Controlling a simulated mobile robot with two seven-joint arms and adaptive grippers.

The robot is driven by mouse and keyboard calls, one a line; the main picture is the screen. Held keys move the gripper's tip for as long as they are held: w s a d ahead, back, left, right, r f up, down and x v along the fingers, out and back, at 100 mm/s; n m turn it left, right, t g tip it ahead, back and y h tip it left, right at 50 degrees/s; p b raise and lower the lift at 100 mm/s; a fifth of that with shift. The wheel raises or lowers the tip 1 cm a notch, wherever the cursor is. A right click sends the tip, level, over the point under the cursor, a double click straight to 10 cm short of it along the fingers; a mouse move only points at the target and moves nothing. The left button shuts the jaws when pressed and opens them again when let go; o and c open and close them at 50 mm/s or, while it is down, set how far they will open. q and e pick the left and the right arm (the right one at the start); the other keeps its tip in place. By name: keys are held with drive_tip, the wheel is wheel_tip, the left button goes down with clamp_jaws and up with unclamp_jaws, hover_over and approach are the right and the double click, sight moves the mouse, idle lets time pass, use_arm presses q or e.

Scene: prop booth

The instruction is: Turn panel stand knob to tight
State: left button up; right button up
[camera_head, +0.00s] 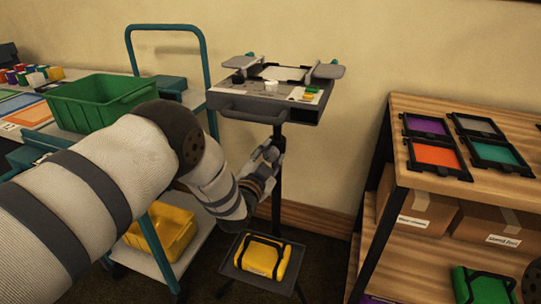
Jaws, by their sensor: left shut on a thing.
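The panel stand (236,105) is a grey tray-like head on a dark upright pole (276,205), in the middle of the head view against the wall. My left arm comes in from the left, and my left gripper (271,151) is at the pole, just below the head. It is shut on the stand's small dark knob, which is mostly hidden by the fingers. The knob's turn position and any marking on it cannot be made out. My right gripper is not in view.
A teal-framed cart (128,40) with a green bin (92,105) and a yellow bin (172,238) stands left. A wooden shelf (400,150) with coloured panels and boxes stands right. A yellow case (262,256) lies on a low dark platform below the gripper.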

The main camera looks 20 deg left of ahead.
use_arm(q)
drive_tip(key=o, duration=1.2)
drive_tip(key=shift+c, duration=0.2)
drive_tip(key=s, duration=1.2)
drive_tip(key=shift+a, duration=0.2)
drive_tip(key=s+a+f+n+g+p, duration=0.1)
drive_tip(key=s+f+n+g, duration=0.1)
drive_tip(key=s+f+g, duration=0.7)
drive_tip(key=s+a+f+n+g+p, duration=0.1)
drive_tip(key=s+f+n+g, duration=0.1)
drive_tip(key=s+f, duration=0.9)
drive_tip(key=s+r+n+g+p, duration=0.1)
drive_tip(key=s+g, duration=0.8)
drive_tip(key=s, duration=2)
wheel_tip(320, 180, up, 3)
drive_tip(key=n, duration=0.2)
drive_tip(key=shift+a+n+g+y+p, duration=0.3)
drive_tip(key=shift+n+p, duration=0.05)
drive_tip(key=shift+n, duration=0.05)
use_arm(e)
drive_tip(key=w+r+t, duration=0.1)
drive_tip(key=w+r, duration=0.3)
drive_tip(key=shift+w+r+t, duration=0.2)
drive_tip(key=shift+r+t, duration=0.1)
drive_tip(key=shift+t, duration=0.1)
